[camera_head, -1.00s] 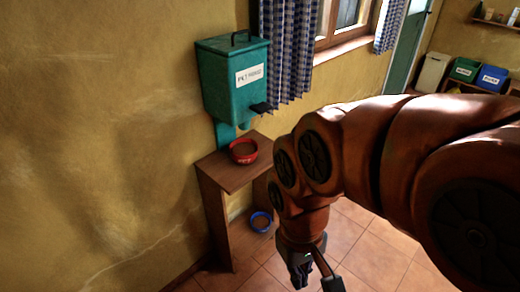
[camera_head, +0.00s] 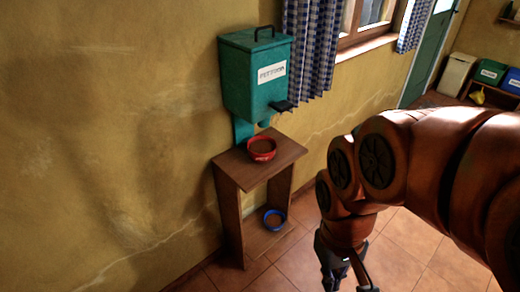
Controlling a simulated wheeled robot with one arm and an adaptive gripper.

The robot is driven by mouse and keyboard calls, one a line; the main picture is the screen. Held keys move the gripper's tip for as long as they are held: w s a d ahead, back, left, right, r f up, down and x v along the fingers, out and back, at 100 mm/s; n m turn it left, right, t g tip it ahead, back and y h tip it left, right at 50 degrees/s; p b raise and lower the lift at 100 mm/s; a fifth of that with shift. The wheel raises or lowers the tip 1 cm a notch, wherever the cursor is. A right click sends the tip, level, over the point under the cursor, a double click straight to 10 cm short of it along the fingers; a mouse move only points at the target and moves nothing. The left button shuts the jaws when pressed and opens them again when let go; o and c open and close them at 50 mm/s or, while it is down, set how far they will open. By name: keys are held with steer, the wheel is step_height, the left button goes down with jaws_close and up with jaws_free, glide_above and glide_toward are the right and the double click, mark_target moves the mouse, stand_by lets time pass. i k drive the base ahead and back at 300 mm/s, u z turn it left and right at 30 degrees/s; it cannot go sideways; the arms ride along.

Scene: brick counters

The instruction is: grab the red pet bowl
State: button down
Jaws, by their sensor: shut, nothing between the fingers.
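The red pet bowl (camera_head: 262,157) stands upright on top of a small brown wooden stand (camera_head: 236,172), under a green pet food dispenser (camera_head: 256,75) on the wall. Brown contents show inside the bowl. My gripper (camera_head: 348,284) hangs at the bottom edge of the view, right of the stand and clear of the bowl. It points down, shut and empty, and its fingertips are partly cut off by the frame.
A blue bowl (camera_head: 274,224) with brown contents sits low between the stand's legs. The yellow wall (camera_head: 110,130) is behind and left of the stand. Tiled floor (camera_head: 300,262) is open in front. Green (camera_head: 490,72) and blue bins are at the far right.

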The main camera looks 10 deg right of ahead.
mark_target(262, 150)
steer(key=u, duration=4.2)
steer(key=k, duration=2)
steer(key=z, duration=1.35)
